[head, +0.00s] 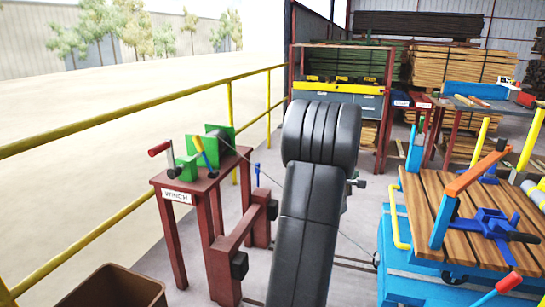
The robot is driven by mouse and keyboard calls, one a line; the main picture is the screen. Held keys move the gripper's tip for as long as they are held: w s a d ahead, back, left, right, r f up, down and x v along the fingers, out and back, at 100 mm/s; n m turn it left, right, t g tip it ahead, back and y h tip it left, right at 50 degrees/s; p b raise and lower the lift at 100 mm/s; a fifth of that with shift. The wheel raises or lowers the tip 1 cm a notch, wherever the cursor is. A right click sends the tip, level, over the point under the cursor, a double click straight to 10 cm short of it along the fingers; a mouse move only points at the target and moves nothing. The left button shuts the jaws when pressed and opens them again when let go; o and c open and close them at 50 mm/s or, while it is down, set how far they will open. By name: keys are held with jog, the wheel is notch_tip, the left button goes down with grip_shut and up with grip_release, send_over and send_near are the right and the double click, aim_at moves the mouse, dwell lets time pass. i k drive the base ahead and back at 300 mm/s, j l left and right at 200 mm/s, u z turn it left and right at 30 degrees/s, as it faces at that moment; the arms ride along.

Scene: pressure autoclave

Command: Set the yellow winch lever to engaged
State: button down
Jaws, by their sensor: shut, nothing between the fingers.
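The winch (187,169) is green and sits on a dark red stand (205,186) with a "WINCH" label, left of my arm. Its yellow lever (198,144) has a blue lower part and leans with its yellow end up and to the left. A red-handled crank (159,149) sticks out at the winch's left. Whether the lever stands at engaged cannot be told. My dark arm fills the middle of the head view, right of the winch. My gripper cannot be made out and seems hidden behind the arm.
A yellow railing (120,112) runs behind the winch. A brown bin (115,287) stands at the front left. A thin cable runs from the winch towards a blue cart (395,287) with a slatted wooden top at the right. Shelving (345,87) stands behind.

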aim_at(213, 174)
jog(key=i+l, duration=0.45)
jog(key=i, duration=0.15)
jog(key=i+l, duration=0.45)
jog(key=i+u, duration=0.15)
jog(key=u, duration=1.9)
